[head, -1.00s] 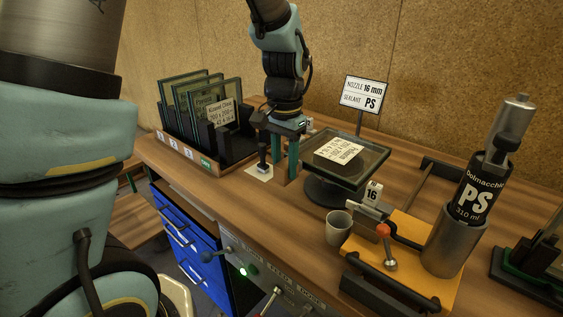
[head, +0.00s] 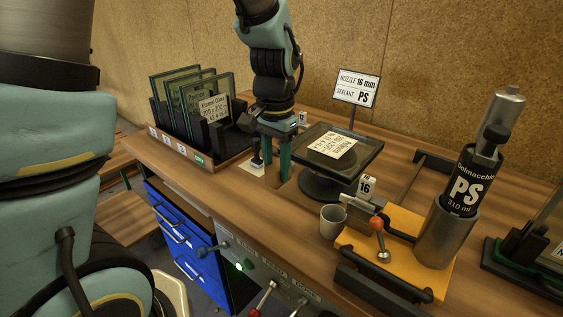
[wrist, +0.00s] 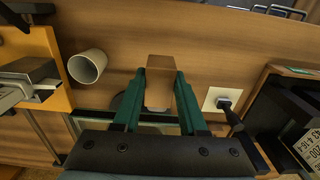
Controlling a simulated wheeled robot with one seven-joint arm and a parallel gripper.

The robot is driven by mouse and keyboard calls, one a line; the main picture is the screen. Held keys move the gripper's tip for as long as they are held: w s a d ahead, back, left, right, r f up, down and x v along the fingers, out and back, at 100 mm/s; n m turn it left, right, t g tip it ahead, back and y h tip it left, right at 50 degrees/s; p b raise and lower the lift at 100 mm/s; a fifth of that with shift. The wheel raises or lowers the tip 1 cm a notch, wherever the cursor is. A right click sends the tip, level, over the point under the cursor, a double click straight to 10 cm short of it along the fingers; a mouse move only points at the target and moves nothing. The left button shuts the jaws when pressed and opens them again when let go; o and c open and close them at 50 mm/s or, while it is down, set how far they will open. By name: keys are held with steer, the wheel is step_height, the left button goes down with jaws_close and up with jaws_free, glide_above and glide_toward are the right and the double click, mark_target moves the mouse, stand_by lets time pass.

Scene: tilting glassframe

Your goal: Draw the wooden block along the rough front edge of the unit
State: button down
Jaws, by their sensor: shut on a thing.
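My gripper (head: 277,172) is shut on the wooden block (wrist: 160,86). In the wrist view the brown block sits upright between the green fingertips. In the head view I cannot pick it out clearly between the fingers. The glass unit (head: 368,157) is a dark-edged square pane with a white label, lying flat on a round dark turntable (head: 319,188). My gripper is just left of the unit in the head view, low over the bench. In the wrist view the unit is mostly hidden behind my gripper; I cannot tell whether the block touches its edge.
A small black-handled tool on a white pad (head: 252,169) stands close left of my fingers. A grey cup (head: 333,222) and an orange plate (head: 399,234) with a red-knobbed lever and PS cartridge (head: 468,188) are right. A glass rack (head: 196,154) stands behind left. Front bench wood is clear.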

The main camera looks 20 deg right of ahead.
steer(key=shift+s+a, duration=0.35)
steer(key=shift+a, duration=0.3)
steer(key=shift+s+a, duration=0.4)
steer(key=shift+a, duration=0.3)
steer(key=shift+s+a, duration=0.35)
steer(key=shift+a, duration=0.3)
